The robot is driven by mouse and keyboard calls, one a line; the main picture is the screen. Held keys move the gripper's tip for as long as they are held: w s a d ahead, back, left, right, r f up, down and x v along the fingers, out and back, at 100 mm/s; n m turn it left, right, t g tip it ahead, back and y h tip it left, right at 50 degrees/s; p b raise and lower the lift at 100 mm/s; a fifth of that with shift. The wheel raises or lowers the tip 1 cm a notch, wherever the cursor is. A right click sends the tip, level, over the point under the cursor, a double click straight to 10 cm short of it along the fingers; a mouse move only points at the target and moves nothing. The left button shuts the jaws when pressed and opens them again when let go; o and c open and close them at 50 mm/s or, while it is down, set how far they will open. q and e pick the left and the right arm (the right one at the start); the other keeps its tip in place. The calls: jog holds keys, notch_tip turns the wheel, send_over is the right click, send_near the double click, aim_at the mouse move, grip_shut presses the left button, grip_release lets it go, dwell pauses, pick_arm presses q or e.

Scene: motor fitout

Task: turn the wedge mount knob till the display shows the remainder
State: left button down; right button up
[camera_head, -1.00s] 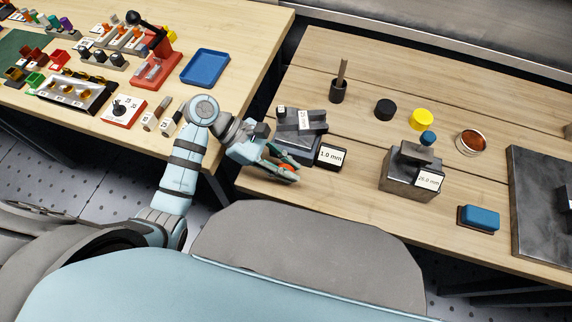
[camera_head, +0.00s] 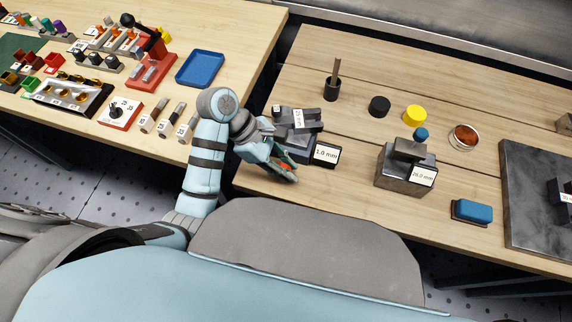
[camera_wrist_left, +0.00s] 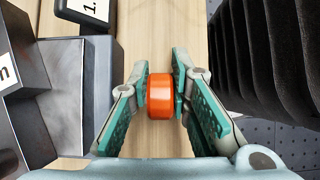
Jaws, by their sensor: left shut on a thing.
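The wedge mount (camera_head: 299,130) is a grey stepped metal block near the left end of the right bench. Its black-framed display (camera_head: 325,154) reads 1.0 mm; only a corner of it shows in the left wrist view (camera_wrist_left: 92,10). The orange knob (camera_wrist_left: 160,97) is at the mount's front side and sits between the green pads of my left gripper (camera_wrist_left: 161,90), which is shut on it. In the head view, the gripper (camera_head: 284,170) mostly hides the knob. My right gripper is not in view.
A second metal block (camera_head: 404,170) with a label stands to the right, near a blue-and-brown block (camera_head: 472,211). Black (camera_head: 379,106) and yellow (camera_head: 414,114) round pieces and a cup (camera_head: 332,88) stand behind. Dark ridged material (camera_wrist_left: 285,60) lies right of the gripper in the wrist view.

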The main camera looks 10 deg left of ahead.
pick_arm(q)
jog(key=c, duration=1.5)
grip_release()
